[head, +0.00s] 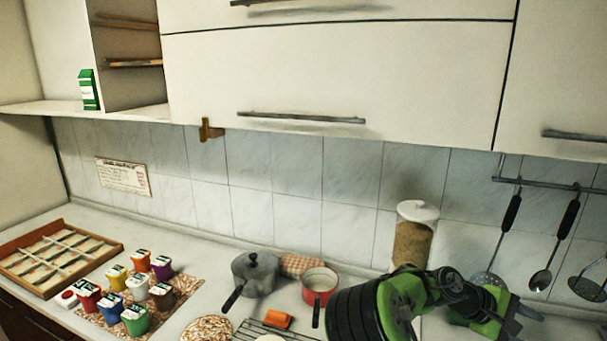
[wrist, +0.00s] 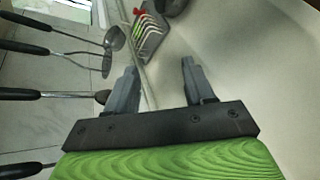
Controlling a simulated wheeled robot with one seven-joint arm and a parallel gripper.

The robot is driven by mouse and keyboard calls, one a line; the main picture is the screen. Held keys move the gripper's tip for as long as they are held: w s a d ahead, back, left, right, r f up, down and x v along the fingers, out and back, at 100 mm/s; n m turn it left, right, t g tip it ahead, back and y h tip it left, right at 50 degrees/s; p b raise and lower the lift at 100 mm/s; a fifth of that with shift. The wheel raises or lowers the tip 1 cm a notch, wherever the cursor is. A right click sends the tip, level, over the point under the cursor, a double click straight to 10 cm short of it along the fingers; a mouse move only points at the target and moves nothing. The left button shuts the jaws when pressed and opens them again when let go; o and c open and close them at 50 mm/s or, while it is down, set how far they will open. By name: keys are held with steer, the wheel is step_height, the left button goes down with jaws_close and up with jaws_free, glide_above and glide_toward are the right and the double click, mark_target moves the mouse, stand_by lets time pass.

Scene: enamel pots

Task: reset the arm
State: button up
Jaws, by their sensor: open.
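My arm, green and black, reaches in at the lower right in the head view. My gripper (head: 528,325) is at its far end, to the right of the pots, in front of the tiled wall and below the hanging utensils. In the wrist view my gripper (wrist: 160,82) shows two grey fingers spread wide apart. Nothing is between them. The counter surface and a dish rack (wrist: 152,35) lie beyond the fingertips.
A red pot (head: 319,285), a grey pot (head: 255,272) and a lidded jar (head: 413,235) stand on the counter left of my gripper. Several coloured cups (head: 135,318) stand farther left. Utensils (head: 568,230) hang from a rail at right. Cabinets (head: 330,75) overhang the counter.

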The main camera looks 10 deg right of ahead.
steer(key=s+a+m+t+y, duration=0.3)
steer(key=a+t+y, duration=0.45)
steer(key=a, duration=0.95)
steer(key=s+a+r+t+y, duration=0.1)
steer(key=s+a+r+y, duration=0.1)
steer(key=s+a, duration=0.4)
steer(key=s+a+r+t+y, duration=0.1)
steer(key=s+a, duration=0.5)
steer(key=a, duration=0.6)
steer(key=shift+s+r+m+y, duration=0.25)
steer(key=shift+r+m+y, duration=0.05)
steer(key=shift+r+y, duration=0.5)
